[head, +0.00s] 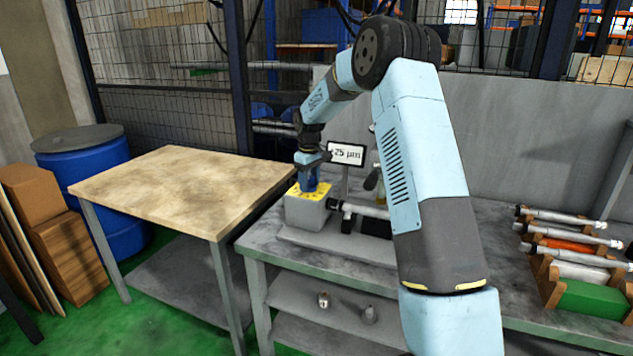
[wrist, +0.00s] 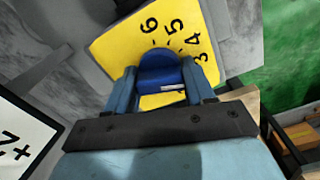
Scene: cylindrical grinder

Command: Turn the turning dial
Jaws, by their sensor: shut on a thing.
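The turning dial (wrist: 160,70) is a blue knob with a small white mark, set on a yellow numbered plate (wrist: 110,45). In the head view the dial (head: 310,182) stands on top of a grey block (head: 305,212) with the yellow plate on its upper face. My gripper (wrist: 165,90) is shut on the dial, one blue finger on each side of it. In the head view my gripper (head: 312,168) reaches down onto the dial from above. Numbers such as 3, 4, 5 and 6 show on the plate; the rest is partly hidden by the dial and fingers.
A wooden-topped table (head: 170,190) is at the left. A rack of cylindrical parts (head: 575,255) sits at the right of the grey bench (head: 500,300). A blue barrel (head: 100,180) stands far left.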

